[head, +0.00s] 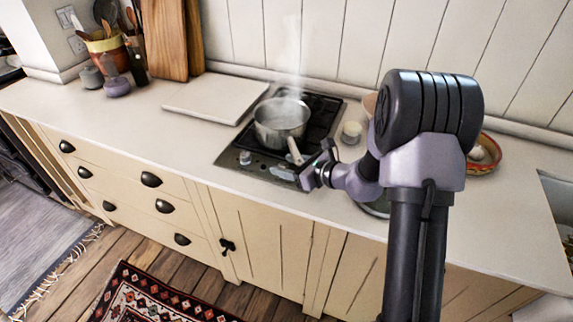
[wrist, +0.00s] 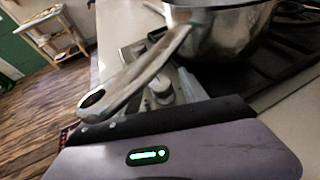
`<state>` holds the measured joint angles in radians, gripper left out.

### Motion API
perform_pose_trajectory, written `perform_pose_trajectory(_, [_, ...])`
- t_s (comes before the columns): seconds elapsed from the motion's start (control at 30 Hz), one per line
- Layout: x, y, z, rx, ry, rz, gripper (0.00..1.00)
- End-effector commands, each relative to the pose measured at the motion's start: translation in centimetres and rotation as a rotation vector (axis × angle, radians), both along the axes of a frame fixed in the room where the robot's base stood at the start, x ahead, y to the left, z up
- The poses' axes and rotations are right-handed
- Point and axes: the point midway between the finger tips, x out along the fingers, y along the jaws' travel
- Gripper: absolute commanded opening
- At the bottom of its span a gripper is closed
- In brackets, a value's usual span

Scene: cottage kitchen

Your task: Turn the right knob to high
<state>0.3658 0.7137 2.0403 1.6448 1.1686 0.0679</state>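The black and steel hob (head: 232,150) is set in the counter. One pale knob (head: 245,157) shows at its front left in the head view. My gripper (head: 300,171) is low over the hob's front right corner, pointing left, and covers that part of the front strip. In the wrist view a pale knob (wrist: 162,90) shows just beyond my gripper, partly behind the pot handle; I cannot tell which knob it is or whether I touch it. The fingers are mostly hidden, so their opening is unclear. Knob marks are too small to read.
A steaming steel pot (head: 281,130) stands on the hob. Its handle (head: 295,152) reaches forward close to my gripper and crosses the wrist view (wrist: 135,75). A white board (head: 210,98) lies left of the hob. A small pale jar (head: 351,130) and a patterned bowl (head: 487,157) stand to the right.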

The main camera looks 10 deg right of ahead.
Motion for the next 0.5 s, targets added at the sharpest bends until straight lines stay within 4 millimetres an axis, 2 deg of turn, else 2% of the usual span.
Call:
perform_pose_trajectory(0.27, [-0.2,-0.2,0.1,-0.001,0.001,-0.001,0.50])
perform_pose_trajectory(0.37, [-1.1,-0.9,0.7,-0.002,0.000,-0.003,0.50])
perform_pose_trajectory(0.5, [-3.7,-2.9,2.3,-0.001,0.001,-0.005,0.50])
